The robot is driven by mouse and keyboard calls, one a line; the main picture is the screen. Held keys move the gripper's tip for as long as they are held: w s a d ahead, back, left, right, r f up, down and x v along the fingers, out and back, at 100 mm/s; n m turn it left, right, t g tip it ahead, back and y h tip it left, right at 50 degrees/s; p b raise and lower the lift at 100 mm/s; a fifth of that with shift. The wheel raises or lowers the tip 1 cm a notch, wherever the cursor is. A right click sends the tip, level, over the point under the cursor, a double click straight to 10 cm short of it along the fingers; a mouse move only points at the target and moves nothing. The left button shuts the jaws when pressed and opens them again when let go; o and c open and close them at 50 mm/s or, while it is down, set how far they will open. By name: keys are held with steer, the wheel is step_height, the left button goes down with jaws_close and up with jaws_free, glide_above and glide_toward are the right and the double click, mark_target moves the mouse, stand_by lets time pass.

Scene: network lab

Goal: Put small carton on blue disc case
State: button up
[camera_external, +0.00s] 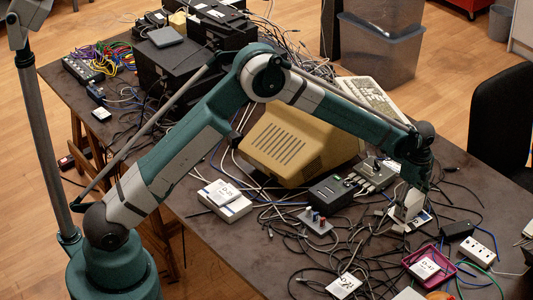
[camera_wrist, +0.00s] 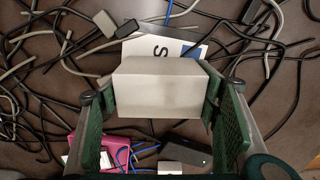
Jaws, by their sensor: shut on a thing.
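A small pale carton (camera_external: 406,207) is between the fingers of my gripper (camera_external: 417,178) at the right of the external view. In the wrist view, the carton (camera_wrist: 158,90) fills the space between the green finger pads of my gripper (camera_wrist: 160,98), which is shut on it. Just beyond the carton lies a flat case (camera_wrist: 160,47) with a white label, a large dark "S" and a blue corner; the carton hides part of it. I cannot tell whether this is the blue disc case, or whether the carton touches it.
A pink tray (camera_external: 430,266) with a labelled card stands in front. A dark adapter (camera_external: 457,230) and a white power strip (camera_external: 478,250) lie to the right. Loose cables (camera_wrist: 50,70) cover much of the table. A beige monitor (camera_external: 295,145) and dark switch boxes (camera_external: 330,192) stand further left.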

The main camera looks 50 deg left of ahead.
mark_target(412, 197)
steer(key=o, duration=1)
steer(key=shift+c, duration=0.2)
steer(key=shift+r, duration=0.1)
step_height(412, 197, up, 12)
steer(key=shift+r+p, duration=0.1)
steer(key=shift+p, duration=0.95)
